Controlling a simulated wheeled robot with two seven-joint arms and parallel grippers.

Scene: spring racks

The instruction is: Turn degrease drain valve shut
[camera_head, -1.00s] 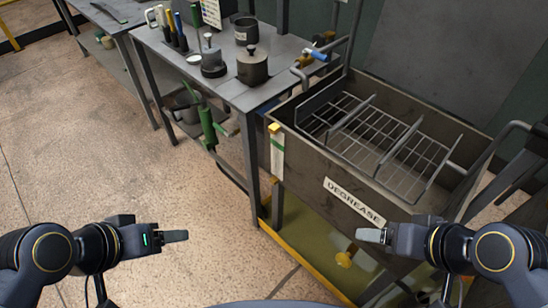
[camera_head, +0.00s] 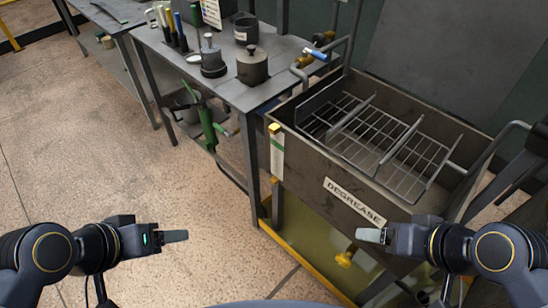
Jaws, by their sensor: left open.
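The degrease tank (camera_head: 300,158) is a dark metal tub with a "DEGREASE" label (camera_head: 354,201) on its front wall. A yellow valve handle (camera_head: 345,258) shows low under the tank, below the label; it looks like the drain valve, and I cannot tell its turn position. My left gripper (camera_head: 176,236) is open and empty over bare floor, well left of the tank. My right gripper (camera_head: 370,235) is in front of the tank, near the yellow handle in the picture but apparently not touching it; its finger opening cannot be made out.
A wire rack (camera_head: 375,140) sits inside the tank. A blue-handled valve (camera_head: 314,53) is on piping at the tank's back left. A metal workbench (camera_head: 220,85) with pots and tools stands left of the tank. A yellow rail (camera_head: 308,265) runs low under the tank. The floor at left is clear.

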